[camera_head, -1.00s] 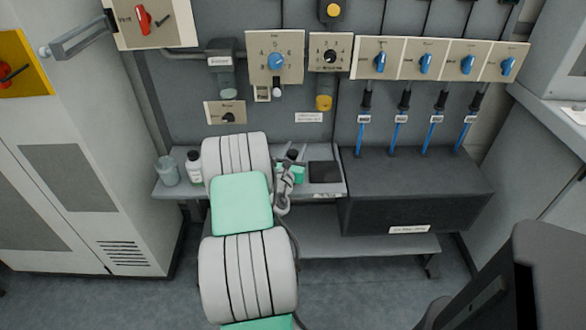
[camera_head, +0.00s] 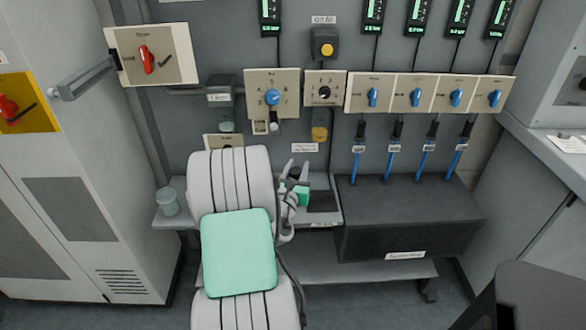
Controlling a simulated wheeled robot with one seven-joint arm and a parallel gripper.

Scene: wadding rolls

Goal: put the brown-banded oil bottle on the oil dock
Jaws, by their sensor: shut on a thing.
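My gripper (camera_head: 296,173) is above the right part of the small grey shelf, fingers pointing away from me. It is shut on a small dark-topped thing (camera_head: 293,174), seemingly a bottle. My gripper hides most of it, and no brown band shows. A dark square pad (camera_head: 323,202) lies on the shelf just right of my gripper. I cannot tell whether it is the oil dock; no readable label marks one.
A grey-green jar (camera_head: 168,201) stands at the shelf's (camera_head: 180,222) left end. Panels with knobs (camera_head: 272,97) line the wall behind. My arm covers the shelf's middle.

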